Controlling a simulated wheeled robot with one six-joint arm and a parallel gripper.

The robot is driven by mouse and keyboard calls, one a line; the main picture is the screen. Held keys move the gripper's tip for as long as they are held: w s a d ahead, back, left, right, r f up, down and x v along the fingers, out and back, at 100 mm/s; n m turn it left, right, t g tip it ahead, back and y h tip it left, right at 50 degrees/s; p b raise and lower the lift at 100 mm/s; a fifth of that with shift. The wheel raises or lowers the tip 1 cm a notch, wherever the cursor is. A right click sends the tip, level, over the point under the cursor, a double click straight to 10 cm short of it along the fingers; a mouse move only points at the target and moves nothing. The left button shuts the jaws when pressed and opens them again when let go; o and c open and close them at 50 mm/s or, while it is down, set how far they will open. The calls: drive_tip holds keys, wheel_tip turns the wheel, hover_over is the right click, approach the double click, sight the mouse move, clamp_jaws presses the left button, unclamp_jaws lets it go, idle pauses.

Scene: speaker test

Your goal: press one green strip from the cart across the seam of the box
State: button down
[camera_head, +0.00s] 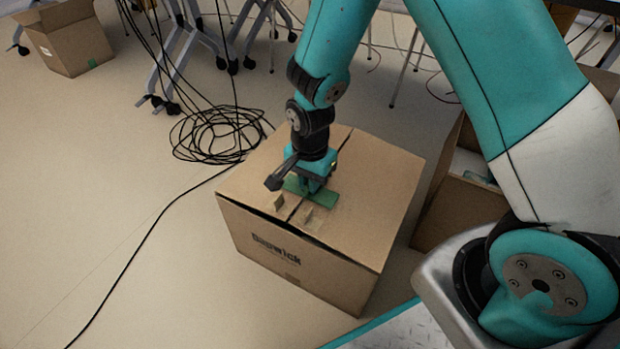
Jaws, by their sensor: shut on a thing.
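A closed cardboard box (377,188) with dark printing on its front stands on the floor. A seam (297,210) runs across its top. My gripper (308,187) points down over the top, shut on a green strip (324,198). The strip lies across the seam at or very near the box top. I cannot tell whether it touches the cardboard along its whole length. My gripper hides the middle of the strip and part of the seam. A corner of a light surface with a teal edge (372,324) shows at the bottom; I cannot tell if it is the cart.
Coiled black cable (217,135) lies behind the box, with one cable running along the floor to the front left. An open box (455,205) stands close on the right. Another box (70,42) is at the back left. Table legs (190,55) stand behind. The left floor is mostly clear.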

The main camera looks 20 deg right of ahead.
drive_tip(key=shift+f+b, duration=0.65)
drive_tip(key=shift+f, duration=0.65)
drive_tip(key=c, duration=1.1)
unclamp_jaws()
drive_tip(key=shift+r, duration=0.15)
wheel_tip(320, 180, up, 8)
drive_tip(key=p, duration=0.8)
